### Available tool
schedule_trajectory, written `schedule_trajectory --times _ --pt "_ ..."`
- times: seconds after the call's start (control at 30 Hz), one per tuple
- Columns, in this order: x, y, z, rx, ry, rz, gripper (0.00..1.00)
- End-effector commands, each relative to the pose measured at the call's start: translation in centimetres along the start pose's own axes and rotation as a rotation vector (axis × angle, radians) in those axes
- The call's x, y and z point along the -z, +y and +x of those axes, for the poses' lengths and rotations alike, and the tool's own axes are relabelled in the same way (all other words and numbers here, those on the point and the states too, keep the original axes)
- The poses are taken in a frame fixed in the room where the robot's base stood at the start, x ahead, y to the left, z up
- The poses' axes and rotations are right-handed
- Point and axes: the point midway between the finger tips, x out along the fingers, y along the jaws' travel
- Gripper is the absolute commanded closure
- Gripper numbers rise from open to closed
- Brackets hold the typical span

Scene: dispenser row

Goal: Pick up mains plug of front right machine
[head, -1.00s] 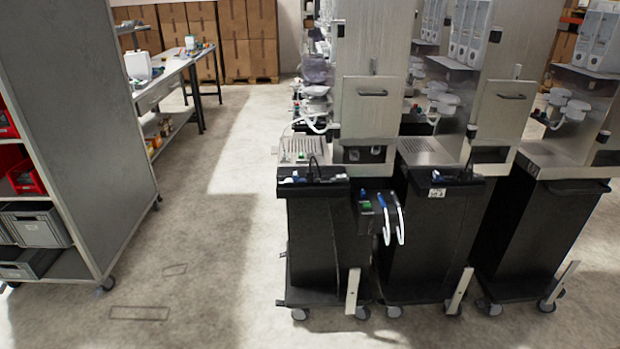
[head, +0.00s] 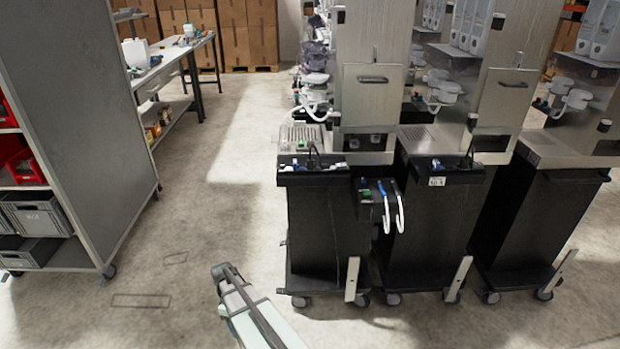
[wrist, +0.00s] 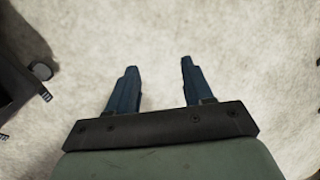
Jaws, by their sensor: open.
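Black-based, steel-topped machines stand in a row: left (head: 325,225), middle (head: 430,230) and right (head: 540,220). I cannot make out any mains plug for certain. A black cable loop (head: 470,150) rises from the middle machine's front tray. Two pale curved leads (head: 392,210) hang at a black box between the left and middle machines. My arm shows low in the head view, left of the machines. My gripper (wrist: 158,70) is open and empty in the wrist view, with bare floor between its two blue fingers.
A grey shelf unit (head: 95,150) with red and grey bins stands on the left. A workbench (head: 165,70) and cardboard boxes (head: 245,35) are behind. Casters and slanted pale bars line the machine bases. A dark wheeled base (wrist: 15,85) edges the wrist view. The aisle floor (head: 220,190) is clear.

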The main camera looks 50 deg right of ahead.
Motion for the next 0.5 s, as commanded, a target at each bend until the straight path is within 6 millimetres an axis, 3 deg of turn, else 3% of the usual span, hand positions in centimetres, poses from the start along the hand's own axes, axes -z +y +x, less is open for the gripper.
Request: schedule_trajectory --times 0.03,0.2,0.5 --pt "0.7 1.6 -1.9 -0.006 0.016 -0.016 0.49" --pt "1.5 5.8 -7.7 -0.022 0.056 -0.088 0.49" --pt "1.0 12.8 -18.8 -0.064 0.117 -0.213 0.49"
